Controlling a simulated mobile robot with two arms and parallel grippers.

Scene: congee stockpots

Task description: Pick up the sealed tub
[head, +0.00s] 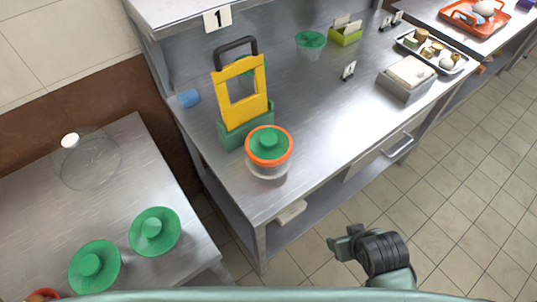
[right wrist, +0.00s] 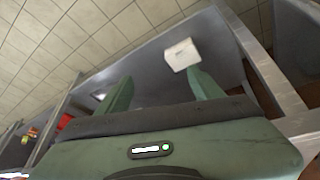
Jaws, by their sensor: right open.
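A clear tub with a green knobbed lid and an orange ring around the rim (head: 268,148) stands upright on the steel counter, near its front left corner. Another clear tub with a green lid and no visible orange ring (head: 310,44) stands farther back on the counter. My right gripper (head: 338,244) is over the tiled floor, in front of the counter and lower right of the orange-ringed tub, apart from it. In the right wrist view its two fingers (right wrist: 158,76) are spread with nothing between them. The left gripper is not in view.
A yellow frame in a green base (head: 241,95) stands just behind the orange-ringed tub. A blue object (head: 189,98) lies to its left. A white block (head: 291,211) is on the lower shelf. The left table holds green lids (head: 154,231). Counter space right of the tub is clear.

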